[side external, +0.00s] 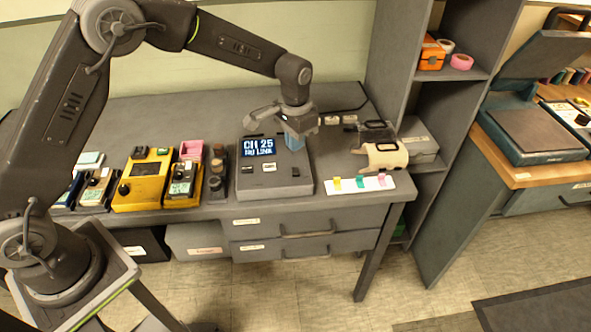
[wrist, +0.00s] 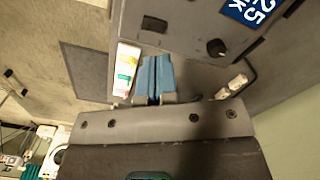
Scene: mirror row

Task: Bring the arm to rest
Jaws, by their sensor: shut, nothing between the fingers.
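My gripper (side external: 295,143) hangs from my arm above the back right part of a dark grey box with a lit blue screen (side external: 274,182). Its blue fingers are together with nothing between them. In the wrist view the shut blue fingers (wrist: 154,77) show at the centre, and part of the grey box (wrist: 185,25) lies beyond them. The screen reads "CH 25" with a smaller line below. Whether the fingertips touch the box is hard to tell, but they look clear of it.
On the grey desk, a yellow device (side external: 145,183) and several smaller boxes stand left of the grey box. A white strip with coloured tabs (side external: 361,188) lies right of it, before a beige clamp-like item (side external: 384,157). A shelf unit (side external: 455,130) rises at the right.

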